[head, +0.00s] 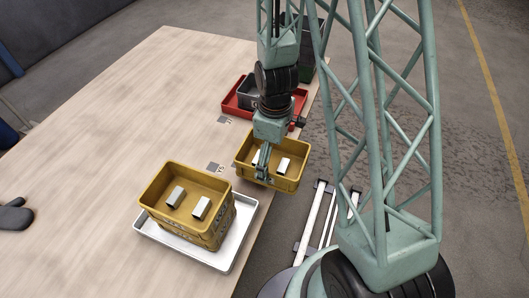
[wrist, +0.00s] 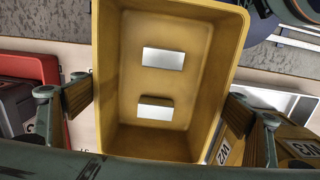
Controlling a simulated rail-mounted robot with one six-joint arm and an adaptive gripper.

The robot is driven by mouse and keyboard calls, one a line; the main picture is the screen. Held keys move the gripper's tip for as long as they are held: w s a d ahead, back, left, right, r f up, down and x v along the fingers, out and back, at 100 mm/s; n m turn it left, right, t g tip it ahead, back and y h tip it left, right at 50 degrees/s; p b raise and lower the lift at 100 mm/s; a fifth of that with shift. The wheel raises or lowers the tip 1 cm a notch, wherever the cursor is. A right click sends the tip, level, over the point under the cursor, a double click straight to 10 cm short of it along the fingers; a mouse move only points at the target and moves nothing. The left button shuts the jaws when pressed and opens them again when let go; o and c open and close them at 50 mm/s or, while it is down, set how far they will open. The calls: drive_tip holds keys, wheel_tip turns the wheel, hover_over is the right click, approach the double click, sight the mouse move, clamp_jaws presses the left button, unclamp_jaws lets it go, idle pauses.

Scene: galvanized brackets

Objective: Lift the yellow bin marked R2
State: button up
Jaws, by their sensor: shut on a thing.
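A yellow bin (head: 284,182) is under my gripper (head: 263,166) in the head view, at the table's right edge. In the wrist view the same bin (wrist: 195,70) fills the middle, with two pale metal brackets (wrist: 162,58) lying inside. My gripper's fingers are on both sides of the bin and shut on it. No R2 mark on this bin is readable. The bin overlaps the table edge in the head view; I cannot tell how high its base is. The brackets also show in the head view (head: 283,165).
Another yellow bin (head: 218,225) holding two brackets stands in a white tray (head: 232,258) nearer the front. A red tray (head: 232,104) with a grey bin (head: 250,88) is behind, with a dark bin (head: 309,65) beyond. The table's left side (head: 100,130) is mostly clear.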

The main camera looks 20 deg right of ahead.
sight(279, 167)
drive_tip(key=shift+s+d+b, duration=0.25)
drive_tip(key=shift+s+b, duration=0.2)
drive_tip(key=shift+b, duration=0.7)
drive_tip(key=shift+s+d+b, duration=0.2)
drive_tip(key=shift+s+b, duration=0.25)
drive_tip(key=shift+b, duration=0.7)
drive_tip(key=shift+s+d+r+b, duration=0.1)
drive_tip(key=shift+s+b, duration=0.4)
drive_tip(key=shift+b, duration=0.35)
drive_tip(key=shift+r, duration=0.15)
